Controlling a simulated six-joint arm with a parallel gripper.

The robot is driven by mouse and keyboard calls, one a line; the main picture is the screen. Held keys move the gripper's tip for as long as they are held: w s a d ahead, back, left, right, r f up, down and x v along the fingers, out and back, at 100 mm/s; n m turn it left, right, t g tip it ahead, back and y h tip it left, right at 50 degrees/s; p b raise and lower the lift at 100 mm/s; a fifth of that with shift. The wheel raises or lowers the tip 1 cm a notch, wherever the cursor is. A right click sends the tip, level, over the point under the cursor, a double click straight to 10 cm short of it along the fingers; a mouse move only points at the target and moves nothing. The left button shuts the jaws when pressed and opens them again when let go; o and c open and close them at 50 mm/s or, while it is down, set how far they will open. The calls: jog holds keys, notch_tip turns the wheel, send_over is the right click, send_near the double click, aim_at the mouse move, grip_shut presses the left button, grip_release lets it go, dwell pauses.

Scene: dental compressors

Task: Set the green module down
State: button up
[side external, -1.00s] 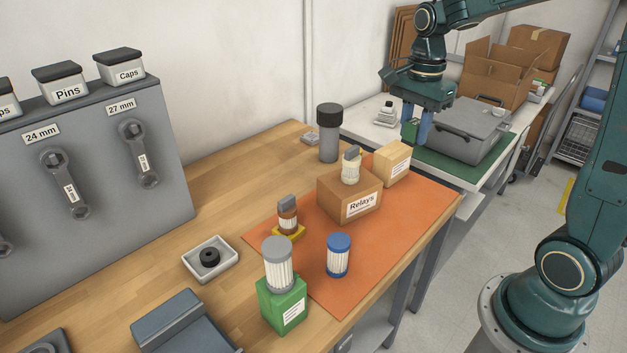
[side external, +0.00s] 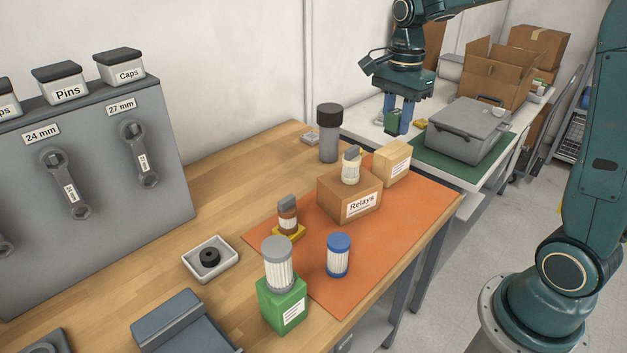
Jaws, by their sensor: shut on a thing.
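My gripper (side external: 397,122), with blue fingers, is over the white side table at the back. It is shut on the small green module (side external: 393,122), which shows partly between the fingers. The fingers hide much of the module. I cannot tell whether its underside touches the white table (side external: 364,123) or hangs just above it.
A grey case (side external: 468,130) stands on a green mat (side external: 430,158) to the right of my gripper. A small yellow item (side external: 421,124) lies between them. A dark-capped grey cylinder (side external: 329,133) stands at the wooden bench's back edge. Open cartons (side external: 495,78) stand behind.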

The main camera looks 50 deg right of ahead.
jog(key=w+a+r, duration=0.2)
jog(key=w+a, duration=0.2)
jog(key=w, duration=0.5)
jog(key=n, duration=0.1)
send_over(231, 218)
notch_tip(231, 218, down, 3)
notch_tip(231, 218, down, 14)
jog(key=shift+f, duration=0.15)
dwell(0.6)
jog(key=shift+f, duration=2.85)
